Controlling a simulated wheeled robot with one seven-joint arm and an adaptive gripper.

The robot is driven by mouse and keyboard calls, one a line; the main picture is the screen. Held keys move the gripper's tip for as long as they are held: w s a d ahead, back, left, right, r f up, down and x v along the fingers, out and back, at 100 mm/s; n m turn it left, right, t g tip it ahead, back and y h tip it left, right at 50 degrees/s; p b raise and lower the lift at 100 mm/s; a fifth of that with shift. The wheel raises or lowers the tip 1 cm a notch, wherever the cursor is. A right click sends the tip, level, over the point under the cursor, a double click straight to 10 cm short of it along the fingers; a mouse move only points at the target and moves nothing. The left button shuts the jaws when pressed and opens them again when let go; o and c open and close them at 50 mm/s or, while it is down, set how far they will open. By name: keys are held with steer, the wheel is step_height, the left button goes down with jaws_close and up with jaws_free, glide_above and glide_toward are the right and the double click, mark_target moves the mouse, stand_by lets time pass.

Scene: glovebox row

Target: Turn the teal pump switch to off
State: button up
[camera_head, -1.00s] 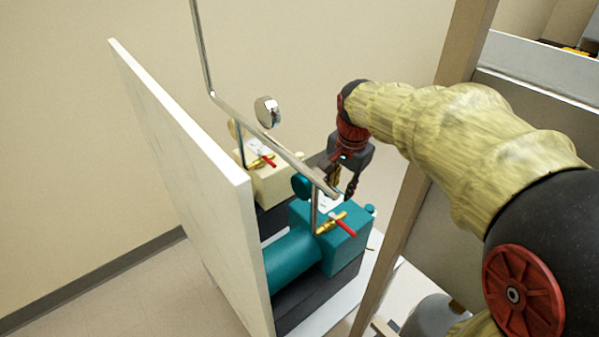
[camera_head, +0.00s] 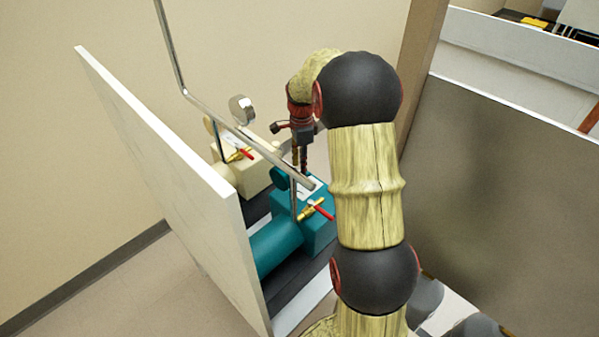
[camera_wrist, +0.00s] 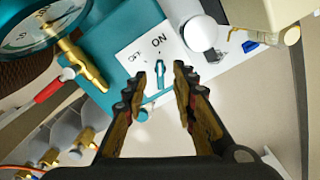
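The teal pump (camera_head: 276,247) stands beside a white panel, with a red-handled brass valve (camera_head: 318,209) on its top. In the wrist view the pump's white plate (camera_wrist: 128,45) carries the words OFF, at left, and ON, at upper right. A small teal switch (camera_wrist: 157,73) sits on this plate, its tip pointing up toward ON. My gripper (camera_wrist: 160,76) is open, with its fingertips on either side of the switch in the picture; I cannot tell whether they touch it. In the head view my gripper (camera_head: 300,172) points down at the pump's far end.
A cream pump (camera_head: 250,172) with its own red-handled valve stands behind. A metal pipe (camera_head: 226,124) slants over the pumps. The white panel (camera_head: 170,170) closes the left side.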

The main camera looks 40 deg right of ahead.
steer(key=shift+f+b, duration=0.3)
steer(key=shift+f, duration=1.55)
steer(key=shift+c, duration=0.4)
jaws_close()
